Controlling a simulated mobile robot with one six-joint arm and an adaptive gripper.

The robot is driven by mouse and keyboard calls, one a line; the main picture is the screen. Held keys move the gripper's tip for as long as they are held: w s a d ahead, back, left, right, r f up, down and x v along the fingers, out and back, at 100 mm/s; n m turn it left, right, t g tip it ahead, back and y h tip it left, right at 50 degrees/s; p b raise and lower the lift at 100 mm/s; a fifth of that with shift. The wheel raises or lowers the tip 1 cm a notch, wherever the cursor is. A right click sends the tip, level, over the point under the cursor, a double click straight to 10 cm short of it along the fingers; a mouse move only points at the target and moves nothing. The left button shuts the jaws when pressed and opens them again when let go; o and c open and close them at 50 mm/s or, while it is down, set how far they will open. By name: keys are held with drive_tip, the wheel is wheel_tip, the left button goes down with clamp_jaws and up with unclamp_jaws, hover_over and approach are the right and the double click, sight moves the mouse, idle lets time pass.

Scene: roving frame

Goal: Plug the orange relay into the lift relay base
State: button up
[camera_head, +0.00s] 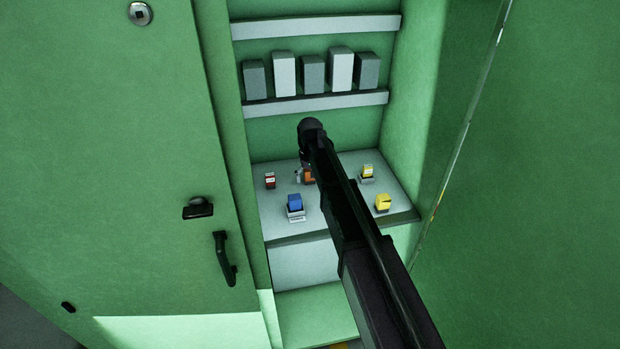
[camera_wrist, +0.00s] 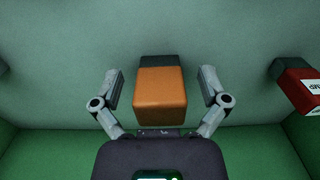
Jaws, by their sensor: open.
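The orange relay (camera_wrist: 160,97) is a block with a dark grey part at its far end, at the middle of the wrist view. My gripper (camera_wrist: 161,76) is open, with one finger on each side of the relay and a visible gap at both sides. In the head view the orange relay (camera_head: 307,176) shows on the grey shelf, partly hidden by my arm. I cannot tell which piece is the lift relay base; no readable lift label shows.
The shelf (camera_head: 275,227) also holds a red block (camera_head: 270,180), a blue block (camera_head: 295,202), a yellow block (camera_head: 367,170) and a notched yellow piece (camera_head: 382,202). Grey modules (camera_head: 312,74) stand on a rail above. Green cabinet walls and a door (camera_head: 120,170) bound the space.

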sight(310, 170)
drive_tip(key=c, duration=1.2)
drive_tip(key=shift+r, duration=0.1)
drive_tip(key=shift+c, duration=0.2)
drive_tip(key=shift+r, duration=0.1)
drive_tip(key=shift+r+p, duration=2.35)
drive_tip(key=shift+p, duration=0.2)
drive_tip(key=s+d+r+p, duration=0.4)
drive_tip(key=s+d, duration=0.5)
drive_tip(key=d, duration=0.1)
drive_tip(key=shift+s, duration=0.35)
